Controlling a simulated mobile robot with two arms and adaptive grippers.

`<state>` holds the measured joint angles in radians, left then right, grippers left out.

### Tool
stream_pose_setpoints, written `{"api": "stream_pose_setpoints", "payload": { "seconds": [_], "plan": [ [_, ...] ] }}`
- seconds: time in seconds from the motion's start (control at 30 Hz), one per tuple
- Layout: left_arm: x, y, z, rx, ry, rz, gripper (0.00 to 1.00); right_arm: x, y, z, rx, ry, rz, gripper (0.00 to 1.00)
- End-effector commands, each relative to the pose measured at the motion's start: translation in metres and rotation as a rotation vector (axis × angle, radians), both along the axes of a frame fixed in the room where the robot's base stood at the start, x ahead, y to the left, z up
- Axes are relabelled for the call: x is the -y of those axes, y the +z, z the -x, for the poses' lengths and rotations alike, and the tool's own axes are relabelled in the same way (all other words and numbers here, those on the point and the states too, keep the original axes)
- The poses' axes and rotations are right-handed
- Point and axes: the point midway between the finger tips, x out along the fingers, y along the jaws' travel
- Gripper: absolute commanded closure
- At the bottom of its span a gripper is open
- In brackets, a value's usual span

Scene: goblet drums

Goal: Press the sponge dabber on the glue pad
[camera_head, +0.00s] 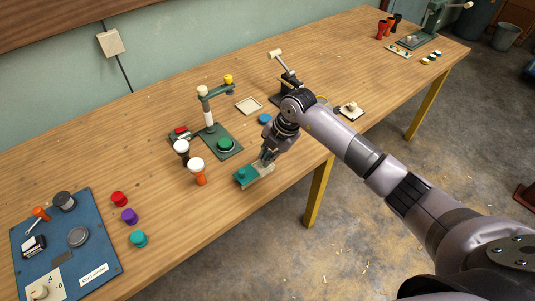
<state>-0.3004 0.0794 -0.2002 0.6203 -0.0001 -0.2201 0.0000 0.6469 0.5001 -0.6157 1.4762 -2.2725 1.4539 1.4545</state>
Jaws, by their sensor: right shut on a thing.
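My right gripper (266,160) is low at the table's front edge, right of the drums. It is shut on a small piece that is mostly hidden by the fingers. A teal block (245,174) on a pale beige base (262,181) lies right at the fingertips; I cannot tell whether the held piece touches it. I cannot tell for sure which items are the sponge dabber and the glue pad. A pale knobbed piece on a white square plate (352,115) sits beyond my arm, and a flat cream tray (249,105) lies farther back. My left gripper is out of view.
Two goblet drums, a dark one (182,150) and an orange one (198,175), stand left of the gripper. A blue board (95,250) with tools and several coloured caps fill the left.

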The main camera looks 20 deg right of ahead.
Motion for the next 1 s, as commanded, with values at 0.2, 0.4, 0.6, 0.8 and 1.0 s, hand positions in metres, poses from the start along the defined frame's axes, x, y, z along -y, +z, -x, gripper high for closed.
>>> {"api": "stream_pose_setpoints", "payload": {
  "seconds": [0.2,0.4,0.6,0.8,1.0],
  "plan": [
    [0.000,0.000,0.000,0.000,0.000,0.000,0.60,0.000,-0.001,0.000,-0.002,-0.001,0.001,1.00],
    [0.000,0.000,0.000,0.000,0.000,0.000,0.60,0.000,-0.002,0.001,-0.003,0.000,0.001,1.00],
    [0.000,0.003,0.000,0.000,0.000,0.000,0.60,0.000,0.001,0.001,-0.003,0.000,0.001,1.00],
    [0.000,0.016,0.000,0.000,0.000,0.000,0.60,0.000,0.017,0.000,-0.002,0.000,0.001,1.00],
    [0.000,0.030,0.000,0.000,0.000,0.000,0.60,0.000,0.034,0.000,0.000,0.000,0.000,1.00]
  ]
}}
